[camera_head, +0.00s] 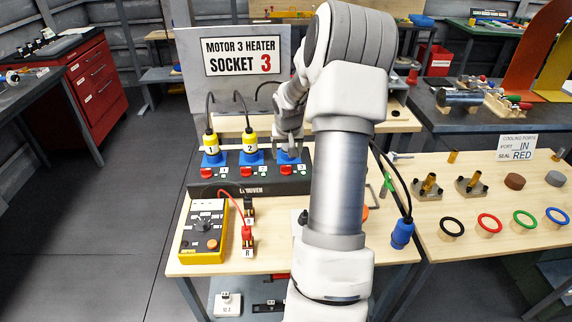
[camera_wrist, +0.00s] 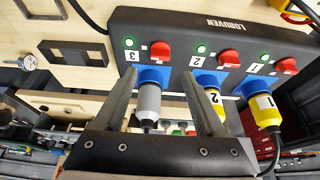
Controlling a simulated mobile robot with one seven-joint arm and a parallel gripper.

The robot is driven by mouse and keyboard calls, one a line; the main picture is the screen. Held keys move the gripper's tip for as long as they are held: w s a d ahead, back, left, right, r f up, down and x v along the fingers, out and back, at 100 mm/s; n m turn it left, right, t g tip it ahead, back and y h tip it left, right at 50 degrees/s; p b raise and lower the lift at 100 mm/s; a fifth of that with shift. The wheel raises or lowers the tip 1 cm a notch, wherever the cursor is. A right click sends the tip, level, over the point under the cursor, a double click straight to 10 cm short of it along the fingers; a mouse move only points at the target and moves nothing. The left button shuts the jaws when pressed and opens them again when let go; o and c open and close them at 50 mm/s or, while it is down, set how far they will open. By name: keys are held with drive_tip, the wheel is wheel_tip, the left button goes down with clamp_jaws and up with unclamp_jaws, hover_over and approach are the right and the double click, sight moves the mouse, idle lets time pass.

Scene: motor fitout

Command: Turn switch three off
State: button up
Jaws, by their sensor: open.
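In the head view the red switch (camera_head: 286,170) is at the strip's right end. Socket three holds a grey plug (camera_wrist: 149,102) with a blue collar. My gripper (camera_wrist: 160,88) is open, with one finger on each side of this plug; I cannot tell whether they touch it. In the head view my gripper (camera_head: 288,142) is over socket three, partly hidden by my arm.
Yellow plugs 1 (camera_head: 211,146) and 2 (camera_head: 249,145) stand in the neighbouring sockets, with cables looping up. A sign (camera_head: 240,57) stands behind. A yellow tester (camera_head: 203,228) lies in front.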

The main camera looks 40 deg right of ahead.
sight(286, 166)
drive_tip(key=x, duration=0.7)
drive_tip(key=shift+w+d+f, duration=0.1)
drive_tip(key=shift+f, duration=0.1)
clamp_jaws()
